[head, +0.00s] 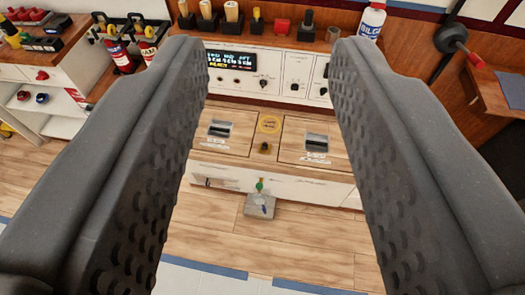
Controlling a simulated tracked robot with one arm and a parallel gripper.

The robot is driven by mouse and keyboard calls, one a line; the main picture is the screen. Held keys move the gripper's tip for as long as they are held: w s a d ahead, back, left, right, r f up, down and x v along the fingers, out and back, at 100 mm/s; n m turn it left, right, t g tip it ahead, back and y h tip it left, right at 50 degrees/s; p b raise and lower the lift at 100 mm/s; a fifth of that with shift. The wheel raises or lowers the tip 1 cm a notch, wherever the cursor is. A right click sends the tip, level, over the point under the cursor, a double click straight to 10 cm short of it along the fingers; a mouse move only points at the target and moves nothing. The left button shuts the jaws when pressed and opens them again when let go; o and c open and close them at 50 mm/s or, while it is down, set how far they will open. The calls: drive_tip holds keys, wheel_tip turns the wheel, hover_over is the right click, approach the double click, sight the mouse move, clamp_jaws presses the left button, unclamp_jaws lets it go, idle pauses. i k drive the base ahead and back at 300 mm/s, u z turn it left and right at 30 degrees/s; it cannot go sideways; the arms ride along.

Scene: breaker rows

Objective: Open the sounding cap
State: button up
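My gripper (268,45) is open and empty, its two dark grey ribbed fingers wide apart on either side of the view. Between them, farther off, is a low wooden-topped bench (235,144). A round yellow-brass disc or ring (269,124) sits on its top at the middle, with a small dark and brass knob (265,147) just in front of it. Either could be the sounding cap; I cannot tell which. Neither is touched by the fingers.
A white control panel (240,75) with a lit display stands behind. A grey block (260,206) with small coloured parts is at the bench's front.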

sight(264, 149)
drive_tip(key=k, duration=1.25)
drive_tip(key=u, duration=0.5)
drive_tip(key=i, duration=2)
drive_tip(key=z, duration=0.8)
